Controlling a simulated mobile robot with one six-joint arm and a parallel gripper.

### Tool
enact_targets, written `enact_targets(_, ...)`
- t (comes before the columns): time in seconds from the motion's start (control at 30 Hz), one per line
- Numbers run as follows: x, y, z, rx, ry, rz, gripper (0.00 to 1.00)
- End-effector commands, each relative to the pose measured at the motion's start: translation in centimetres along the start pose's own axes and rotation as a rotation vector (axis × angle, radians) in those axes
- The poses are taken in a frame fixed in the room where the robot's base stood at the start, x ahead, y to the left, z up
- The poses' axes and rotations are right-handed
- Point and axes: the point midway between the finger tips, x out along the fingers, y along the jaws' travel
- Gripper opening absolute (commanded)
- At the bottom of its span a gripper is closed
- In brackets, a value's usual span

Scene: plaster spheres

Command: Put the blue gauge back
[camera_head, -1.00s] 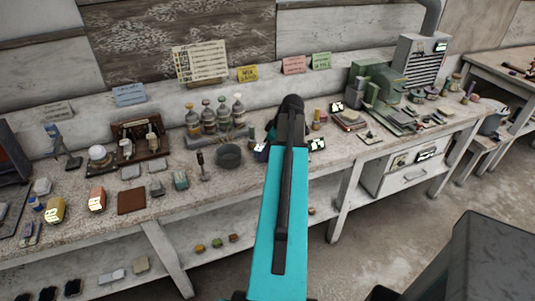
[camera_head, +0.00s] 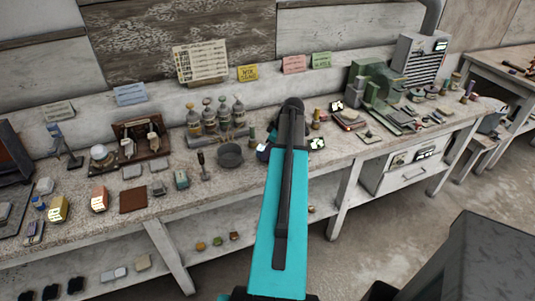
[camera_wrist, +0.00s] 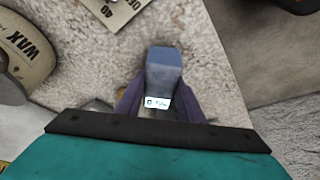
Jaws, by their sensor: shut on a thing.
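In the wrist view my gripper (camera_wrist: 160,95) is shut on a small blue-grey block (camera_wrist: 163,72), which I take to be the blue gauge. The dark purple-grey fingers are on both sides of it, and a small white label shows at its near end. The block is over the speckled bench top; I cannot tell whether it touches the surface. In the head view my arm hides the gripper and the block.
A tin marked WAX (camera_wrist: 28,52) is left of my gripper, with a printed card (camera_wrist: 112,12) beyond. A dark round pot (camera_head: 229,155) and several bottles (camera_head: 216,117) stand left of my arm. Green machinery (camera_head: 380,95) is to the right. The bench edge is close.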

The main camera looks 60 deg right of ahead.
Motion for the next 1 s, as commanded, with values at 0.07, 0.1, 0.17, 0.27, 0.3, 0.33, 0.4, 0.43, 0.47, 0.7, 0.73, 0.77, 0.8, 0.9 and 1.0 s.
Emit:
enact_targets(0.07,0.4,0.0,0.2,0.000,0.001,0.000,0.16)
enact_targets(0.1,0.7,0.0,0.3,0.000,0.000,0.000,0.16)
enact_targets(0.17,1.1,0.0,0.4,0.000,0.000,-0.001,0.16)
enact_targets(0.27,1.4,0.0,0.6,0.000,0.001,0.001,0.16)
enact_targets(0.3,1.4,0.0,0.6,0.000,0.001,0.001,0.16)
enact_targets(0.33,1.4,0.1,0.6,0.000,0.001,0.001,0.16)
enact_targets(0.4,1.5,0.1,0.6,0.000,0.001,0.002,0.16)
enact_targets(0.43,1.5,0.1,0.6,0.000,0.001,0.001,0.16)
enact_targets(0.47,1.5,0.1,0.6,0.000,0.001,0.001,0.16)
enact_targets(0.7,1.8,0.0,0.8,0.000,0.001,0.001,0.16)
enact_targets(0.73,1.8,0.0,0.7,0.000,0.000,0.001,0.38)
enact_targets(0.77,1.7,0.0,0.7,0.000,0.000,0.001,0.43)
enact_targets(0.8,1.7,0.0,0.7,0.000,0.000,0.001,0.49)
enact_targets(0.9,1.7,0.0,0.7,0.000,0.000,0.001,0.53)
enact_targets(1.0,1.7,0.0,0.7,0.000,0.000,0.001,0.53)
